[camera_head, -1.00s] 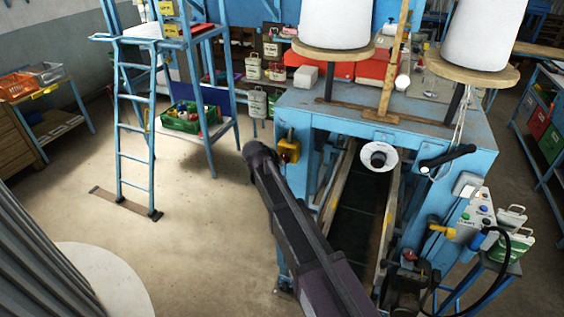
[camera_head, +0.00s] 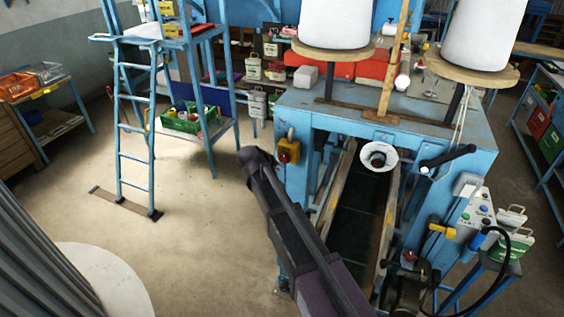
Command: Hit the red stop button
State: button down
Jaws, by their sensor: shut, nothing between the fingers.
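A red button (camera_head: 284,158) sits low on a small yellow box (camera_head: 290,146) at the front left corner of the blue machine. My arm reaches up from the bottom of the picture, and its narrow dark end, my gripper (camera_head: 252,158), appears just left of the yellow box. The gripper is shut and empty. A strip of floor shows between it and the box, so they look apart; the depth gap is hard to judge. My arm hides part of the machine's left side and the floor.
The blue machine (camera_head: 440,120) carries large white spools over a dark conveyor (camera_head: 355,215). Another red knob (camera_head: 409,256) and a control panel (camera_head: 481,212) are at its right. A blue ladder (camera_head: 135,150) stands left. The floor between is clear.

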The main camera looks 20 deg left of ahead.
jog(key=shift+s+a, duration=0.15)
jog(key=shift+s, duration=1.9)
jog(key=d+f+m+g+b, duration=0.2)
jog(key=d+f+b, duration=0.3)
jog(key=d, duration=0.9)
jog(key=s+d+f+m+g+b, duration=0.2)
jog(key=s+d+f, duration=0.3)
jog(key=d, duration=0.5)
jog(key=s+d+f+m+g+y+b, duration=0.1)
jog(key=s+d+f+b, duration=0.3)
jog(key=d, duration=0.5)
jog(key=s+d+f+m+g+y+b, duration=0.1)
jog(key=s+d+f+m+g+b, duration=0.2)
jog(key=s+d+f, duration=0.3)
jog(key=d+m+b, duration=0.1)
jog(key=d, duration=0.3)
jog(key=shift+d+f+g, duration=0.3)
jog(key=shift+w, duration=0.1)
